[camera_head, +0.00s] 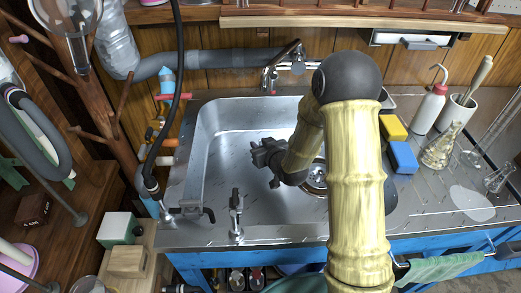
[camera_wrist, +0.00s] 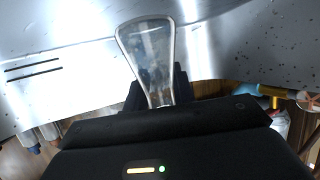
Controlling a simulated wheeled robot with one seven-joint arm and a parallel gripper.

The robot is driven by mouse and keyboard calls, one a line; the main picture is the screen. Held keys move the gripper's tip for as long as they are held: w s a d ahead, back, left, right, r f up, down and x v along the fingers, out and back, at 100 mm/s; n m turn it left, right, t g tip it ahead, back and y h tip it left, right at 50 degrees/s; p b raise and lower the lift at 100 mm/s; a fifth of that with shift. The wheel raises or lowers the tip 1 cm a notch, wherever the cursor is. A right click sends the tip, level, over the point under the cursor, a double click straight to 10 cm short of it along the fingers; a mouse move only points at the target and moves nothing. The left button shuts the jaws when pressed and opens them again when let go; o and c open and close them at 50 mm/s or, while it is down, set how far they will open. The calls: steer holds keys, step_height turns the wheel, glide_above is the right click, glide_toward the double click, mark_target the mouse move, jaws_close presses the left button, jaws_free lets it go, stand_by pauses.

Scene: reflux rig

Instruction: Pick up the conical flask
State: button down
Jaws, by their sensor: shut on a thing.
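In the wrist view my gripper (camera_wrist: 161,92) is shut on a clear glass conical flask (camera_wrist: 148,50). The narrow part sits between the dark fingers, and the wide end points away from me. In the head view my gripper (camera_head: 266,158) is over the steel sink basin; the held glass cannot be made out there. Another conical flask (camera_head: 438,152) with yellowish contents stands on the counter at the right. My arm hides part of the basin.
The steel sink (camera_head: 225,165) has a back tap (camera_head: 284,62) and a small front tap (camera_head: 236,212). Right of my arm are a blue sponge (camera_head: 403,157), a red-capped wash bottle (camera_head: 430,108), a white pot (camera_head: 457,112) and more glassware (camera_head: 499,178).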

step_height(320, 180, up, 6)
steer(key=shift+r+p, duration=0.25)
steer(key=shift+p, duration=0.55)
